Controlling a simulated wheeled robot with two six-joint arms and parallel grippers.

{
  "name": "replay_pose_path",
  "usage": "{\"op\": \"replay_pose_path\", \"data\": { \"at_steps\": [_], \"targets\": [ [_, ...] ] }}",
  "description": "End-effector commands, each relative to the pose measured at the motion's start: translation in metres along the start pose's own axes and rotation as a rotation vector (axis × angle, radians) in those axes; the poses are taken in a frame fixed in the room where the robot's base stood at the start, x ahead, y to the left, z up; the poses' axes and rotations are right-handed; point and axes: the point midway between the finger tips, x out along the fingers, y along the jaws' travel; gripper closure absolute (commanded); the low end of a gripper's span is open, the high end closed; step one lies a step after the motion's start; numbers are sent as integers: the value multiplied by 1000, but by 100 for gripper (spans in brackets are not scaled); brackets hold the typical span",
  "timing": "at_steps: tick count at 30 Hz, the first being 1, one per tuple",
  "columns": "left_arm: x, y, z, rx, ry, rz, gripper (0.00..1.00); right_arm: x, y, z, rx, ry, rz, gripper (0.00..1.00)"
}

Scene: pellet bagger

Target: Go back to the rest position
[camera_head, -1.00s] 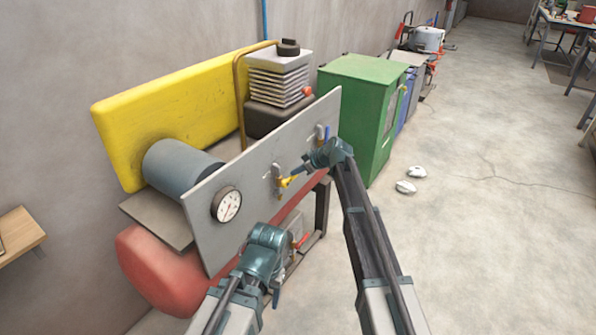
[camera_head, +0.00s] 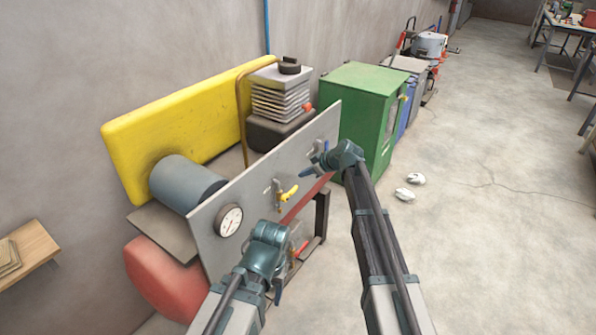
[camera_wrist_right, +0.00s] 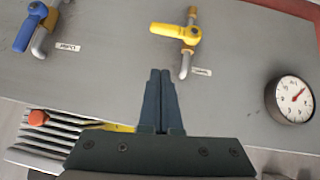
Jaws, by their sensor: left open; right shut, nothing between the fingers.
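My right gripper (camera_head: 308,174) is in front of the grey panel (camera_head: 255,185), near its right end. In the right wrist view its fingers (camera_wrist_right: 160,78) are together with nothing between them, apart from the yellow-handled valve (camera_wrist_right: 175,31). That valve also shows clear of the gripper in the head view (camera_head: 287,196). A blue-handled valve (camera_wrist_right: 30,28) is at the upper left of the wrist view, its handle angled. My left gripper (camera_head: 277,290) is low, in front of the panel's lower left part; its fingers are mostly hidden, and it holds nothing I can see.
A round gauge (camera_head: 229,220) is on the panel. A red tank (camera_head: 160,275) and metal frame (camera_head: 322,212) sit below. A green cabinet (camera_head: 357,110) stands just beyond the right gripper. A wooden table (camera_head: 32,250) is at left. The floor at right is mostly open.

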Motion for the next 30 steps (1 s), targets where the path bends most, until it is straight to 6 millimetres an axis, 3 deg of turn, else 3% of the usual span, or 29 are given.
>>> {"op": "replay_pose_path", "data": {
  "at_steps": [1,6,17,20,26,30],
  "targets": [
    [-15,-1,1,0,0,0,43,-18,1,-4,1,-1,1,100],
    [-30,-3,2,0,0,0,43,-40,4,-2,1,-1,1,100],
    [-31,-3,2,0,0,0,43,-44,0,1,3,-6,-4,100],
    [-32,-3,2,0,0,0,43,-46,-29,6,30,-49,-32,100],
    [-39,-4,2,0,0,0,43,-69,-155,44,189,-304,-108,100],
    [-43,-4,2,0,0,0,43,-104,-237,86,329,-539,-75,100]
  ]
}}
